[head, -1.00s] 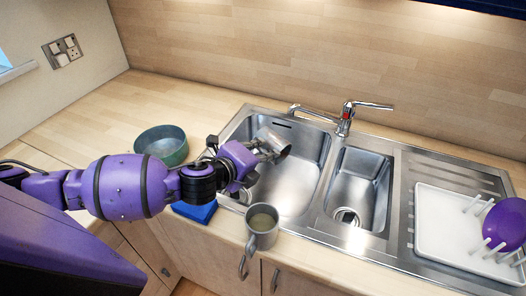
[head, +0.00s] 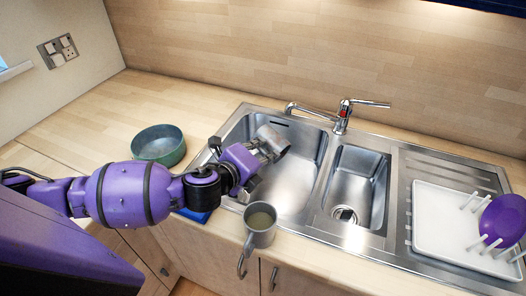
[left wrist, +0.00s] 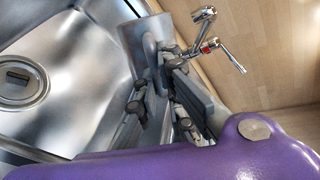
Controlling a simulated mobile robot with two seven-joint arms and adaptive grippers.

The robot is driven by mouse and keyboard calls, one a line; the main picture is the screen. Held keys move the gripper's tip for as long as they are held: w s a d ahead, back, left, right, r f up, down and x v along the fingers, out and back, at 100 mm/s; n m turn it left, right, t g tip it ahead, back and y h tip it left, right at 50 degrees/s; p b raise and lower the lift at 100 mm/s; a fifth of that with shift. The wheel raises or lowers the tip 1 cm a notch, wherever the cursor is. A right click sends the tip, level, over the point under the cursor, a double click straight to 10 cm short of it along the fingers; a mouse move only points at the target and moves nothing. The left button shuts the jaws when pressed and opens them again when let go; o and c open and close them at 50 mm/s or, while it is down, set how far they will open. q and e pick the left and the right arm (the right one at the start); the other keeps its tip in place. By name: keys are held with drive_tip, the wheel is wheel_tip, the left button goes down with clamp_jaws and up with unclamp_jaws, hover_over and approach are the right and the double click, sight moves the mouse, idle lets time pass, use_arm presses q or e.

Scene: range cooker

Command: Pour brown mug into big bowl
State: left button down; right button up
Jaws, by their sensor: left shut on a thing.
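My left gripper (head: 262,150) is shut on a grey-brown mug (head: 274,138) above the left sink basin. The mug is tilted, and its inside is hidden from the head camera. In the left wrist view, the fingers (left wrist: 165,88) close at the handle of the mug (left wrist: 147,50). A green-grey bowl (head: 158,147) stands on the counter left of the sink, behind my left forearm and apart from the held mug. A second grey mug (head: 260,222), with pale brownish liquid in it, stands upright at the counter's front edge. My right gripper is out of view.
A tap (head: 342,112) stands behind the two basins. A blue sponge (head: 197,215) lies partly hidden under my left arm. A white drying rack (head: 440,228) with a purple item (head: 503,222) is at the right. The counter around the bowl (head: 95,125) is clear.

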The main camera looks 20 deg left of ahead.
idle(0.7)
use_arm(q)
drive_tip(key=shift+s+d+m+y, duration=0.15)
drive_tip(key=shift+d+m+y, duration=0.15)
drive_tip(key=shift+d+m, duration=0.15)
drive_tip(key=shift+a, duration=0.1)
idle(1.7)
